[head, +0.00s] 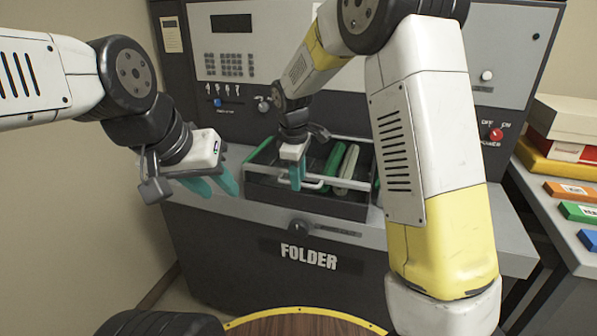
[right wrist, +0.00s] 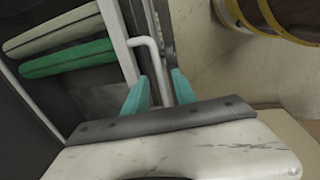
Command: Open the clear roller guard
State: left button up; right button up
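The clear roller guard (head: 352,183) lies over the roller bay in the folder's front, with a pale frame bar and a white handle (head: 316,186) along its near edge. It looks down over the bay. Green and cream rollers (head: 349,164) show through it. My right gripper (head: 296,180) is at the handle. In the right wrist view its teal fingers (right wrist: 160,90) stand apart, one on each side of the handle's white rod (right wrist: 153,52); I cannot tell whether they touch it. My left gripper (head: 214,186) is open and empty, left of the bay.
The folder's control panel (head: 245,52) with keypad and knobs is behind the bay. A red power knob (head: 495,135) is at the right. A side table (head: 545,195) at right holds boxes and coloured blocks. A round wooden top (head: 300,325) is at the bottom.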

grip_shut()
dwell(1.5)
